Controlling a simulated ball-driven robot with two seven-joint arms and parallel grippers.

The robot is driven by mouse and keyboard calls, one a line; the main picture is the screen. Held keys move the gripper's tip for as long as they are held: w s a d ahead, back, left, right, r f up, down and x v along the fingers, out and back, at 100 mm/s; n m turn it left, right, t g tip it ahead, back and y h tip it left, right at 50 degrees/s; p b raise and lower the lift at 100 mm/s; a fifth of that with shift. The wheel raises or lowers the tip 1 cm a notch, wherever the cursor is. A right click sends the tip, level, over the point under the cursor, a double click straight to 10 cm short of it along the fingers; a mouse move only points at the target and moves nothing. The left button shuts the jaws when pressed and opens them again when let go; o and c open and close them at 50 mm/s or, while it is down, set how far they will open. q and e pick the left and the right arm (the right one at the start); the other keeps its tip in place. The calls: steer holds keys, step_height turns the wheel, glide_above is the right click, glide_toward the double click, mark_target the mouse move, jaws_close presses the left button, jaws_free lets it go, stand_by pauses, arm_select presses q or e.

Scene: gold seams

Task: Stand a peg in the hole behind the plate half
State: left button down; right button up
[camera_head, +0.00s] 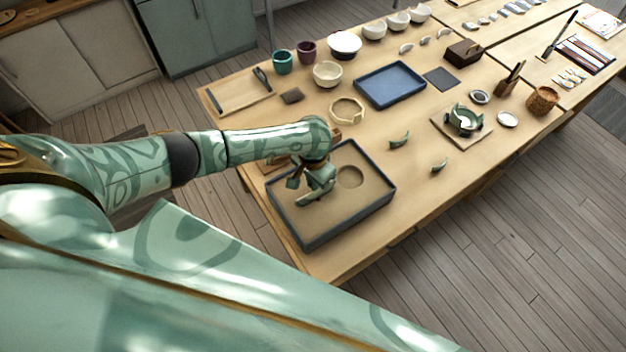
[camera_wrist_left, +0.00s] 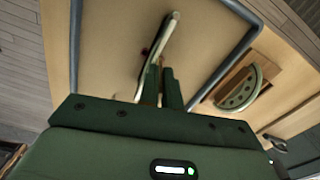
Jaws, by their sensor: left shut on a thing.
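My left gripper (camera_head: 315,184) reaches down over the left part of a dark-rimmed sand tray (camera_head: 331,238). Its fingers (camera_wrist_left: 163,88) are shut on a thin, pale-edged piece (camera_wrist_left: 160,48), seen nearly edge-on in the left wrist view. It looks like a plate half; in the head view its green side (camera_head: 316,197) shows low over the sand. I cannot tell whether it touches the sand. A green half-round piece with dark dots (camera_wrist_left: 240,90) lies on a wooden block beside the tray. I cannot make out a peg or its hole for certain. My right gripper is out of view.
A round hollow (camera_head: 350,177) lies in the sand right of the gripper. Two green shards (camera_head: 399,140) (camera_head: 439,166) and a board with a green broken bowl (camera_head: 464,120) lie farther right. A blue tray (camera_head: 390,84) and a hexagonal ring (camera_head: 347,110) stand behind.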

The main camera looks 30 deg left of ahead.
arm_select(q)
steer(key=c, duration=1.1)
jaws_free()
steer(key=shift+o, duration=0.2)
steer(key=shift+r+p, duration=3.05)
steer(key=shift+p, duration=0.8)
